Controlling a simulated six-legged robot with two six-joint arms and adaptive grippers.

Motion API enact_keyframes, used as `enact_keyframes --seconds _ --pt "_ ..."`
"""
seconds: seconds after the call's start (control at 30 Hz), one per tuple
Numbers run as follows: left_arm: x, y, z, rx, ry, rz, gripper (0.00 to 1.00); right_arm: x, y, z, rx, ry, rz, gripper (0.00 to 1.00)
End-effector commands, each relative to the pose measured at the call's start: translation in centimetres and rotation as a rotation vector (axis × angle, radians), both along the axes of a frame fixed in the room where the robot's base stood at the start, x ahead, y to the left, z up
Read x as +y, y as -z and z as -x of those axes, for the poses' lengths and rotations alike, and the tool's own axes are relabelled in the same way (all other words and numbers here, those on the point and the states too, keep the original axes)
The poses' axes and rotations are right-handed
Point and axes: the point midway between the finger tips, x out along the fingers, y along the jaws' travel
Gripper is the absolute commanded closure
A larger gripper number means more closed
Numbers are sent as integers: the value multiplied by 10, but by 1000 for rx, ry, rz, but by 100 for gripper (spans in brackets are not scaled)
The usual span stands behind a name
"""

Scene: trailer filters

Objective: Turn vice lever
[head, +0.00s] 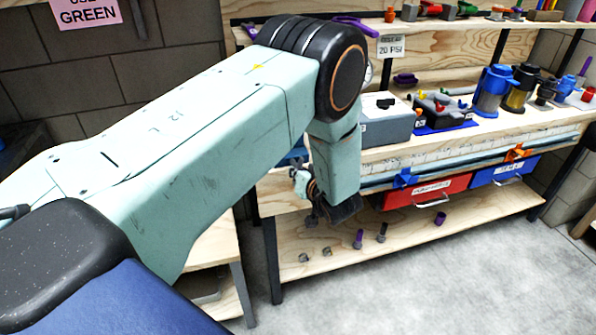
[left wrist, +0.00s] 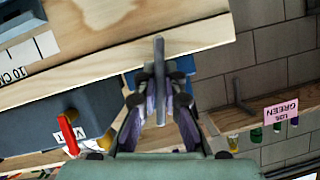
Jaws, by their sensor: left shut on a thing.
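The vice lever looks like a thin grey bar (left wrist: 159,50) that stands upright in the left wrist view, in front of the wooden bench edge. My left gripper (left wrist: 159,100) has its two fingers closed on the lower part of this bar. Blue parts (left wrist: 131,80), perhaps of the vice, show behind the fingers, but most of it is hidden. In the head view my left gripper (head: 306,188) is small and dark at the bench's left end, partly covered by my own arm. The lever cannot be made out there. My right gripper is not in view.
Red (head: 425,190) and blue (head: 503,170) drawers hang below. Small fittings (head: 358,238) stand on the lower shelf (head: 460,225). The floor in front is clear.

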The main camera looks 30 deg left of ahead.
Motion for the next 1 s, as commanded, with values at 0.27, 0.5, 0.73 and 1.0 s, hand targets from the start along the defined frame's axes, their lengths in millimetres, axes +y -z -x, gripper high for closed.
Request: enact_keyframes --seconds 0.27,0.5,0.73,1.0 --pt "0 0 0 5 0 -4 100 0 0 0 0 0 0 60" --pt "0 0 0 4 0 -3 82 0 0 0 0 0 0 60" --pt "0 0 0 3 0 -3 68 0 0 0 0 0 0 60" --pt "-3 -2 1 2 0 -3 68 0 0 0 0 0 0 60"
